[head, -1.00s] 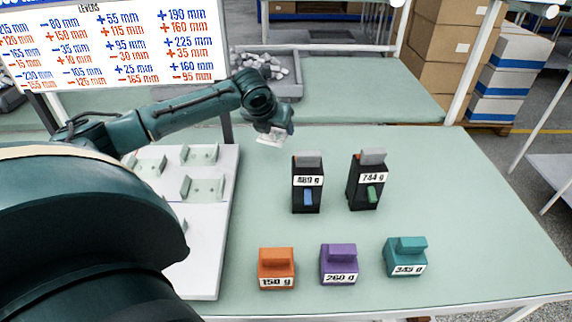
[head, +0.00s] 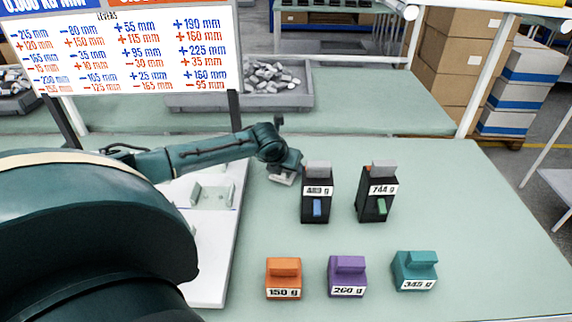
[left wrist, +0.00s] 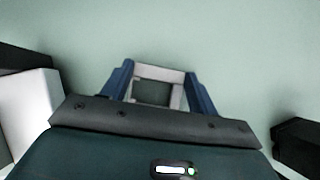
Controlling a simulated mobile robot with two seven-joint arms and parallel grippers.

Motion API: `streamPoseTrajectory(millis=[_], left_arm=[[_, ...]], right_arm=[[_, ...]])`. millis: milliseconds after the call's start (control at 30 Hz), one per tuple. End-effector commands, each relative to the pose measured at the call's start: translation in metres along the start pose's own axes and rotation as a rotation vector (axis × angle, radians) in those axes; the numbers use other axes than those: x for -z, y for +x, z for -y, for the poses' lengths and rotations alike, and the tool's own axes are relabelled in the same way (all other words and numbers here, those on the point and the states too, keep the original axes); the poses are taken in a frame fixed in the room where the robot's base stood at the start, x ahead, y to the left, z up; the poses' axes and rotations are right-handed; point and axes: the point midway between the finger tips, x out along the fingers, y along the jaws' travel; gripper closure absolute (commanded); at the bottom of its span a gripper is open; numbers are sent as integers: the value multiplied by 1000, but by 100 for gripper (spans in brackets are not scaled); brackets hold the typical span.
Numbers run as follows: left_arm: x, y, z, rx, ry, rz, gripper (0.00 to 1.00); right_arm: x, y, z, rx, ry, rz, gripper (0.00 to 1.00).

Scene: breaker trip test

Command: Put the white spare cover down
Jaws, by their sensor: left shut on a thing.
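The white spare cover (left wrist: 158,73) is a pale frame with an open middle, held between the two blue fingers of my left gripper (left wrist: 157,85) in the left wrist view. In the head view my left gripper (head: 287,170) is low over the green table, between the white board and the black breaker marked 489 g. The white cover (head: 282,180) shows under it there. I cannot tell whether the cover touches the table. My right gripper is not in view.
Two black breakers, 489 g (head: 316,195) and 744 g (head: 377,192), stand just right of my gripper. Orange (head: 284,278), purple (head: 347,276) and teal (head: 414,270) blocks sit in front. A white board (head: 222,255) with fixtures lies left. The table (head: 465,210) is clear at right.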

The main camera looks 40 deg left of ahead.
Motion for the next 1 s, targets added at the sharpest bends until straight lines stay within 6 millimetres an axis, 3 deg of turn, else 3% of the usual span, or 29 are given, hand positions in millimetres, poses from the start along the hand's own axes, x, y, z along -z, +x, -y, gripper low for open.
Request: streamPoseTrajectory(millis=[67,100,367,667,867,1000], left_arm=[[1,2,0,0,0,0,67],[2,3,0,0,0,0,40],[2,2,0,-1,0,-1,19],[-1,-1,-1,-2,0,0,19],[-1,-31,-1,-2,5,0,19],[-1,-63,-1,-3,5,2,19]], right_arm=[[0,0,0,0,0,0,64],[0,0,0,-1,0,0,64],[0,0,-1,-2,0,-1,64],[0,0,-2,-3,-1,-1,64],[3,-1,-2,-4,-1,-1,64],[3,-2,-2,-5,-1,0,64]])
